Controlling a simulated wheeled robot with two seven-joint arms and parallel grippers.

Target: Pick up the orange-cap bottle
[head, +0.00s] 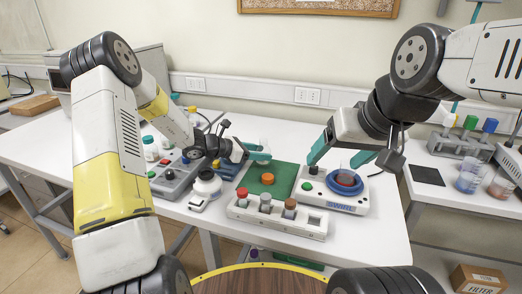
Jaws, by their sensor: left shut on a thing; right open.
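My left gripper (262,156) is shut on what looks like a small clear container (264,144), above the back of the green mat (283,176); the fingers partly hide it. My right gripper (341,157) is open, its teal fingers apart over the scale. A white rack (255,219) at the front holds three small bottles: one with an orange-red cap (242,192), one with a pale grey cap (265,198) and one with a brownish-orange cap (290,203). Both grippers are apart from the rack.
The white scale (345,204) carries a round blue dish (345,182) and stands right of the mat. A grey device with buttons (170,176) and white bottles stand left. A rack of colour-capped tubes (462,145) is on the right table.

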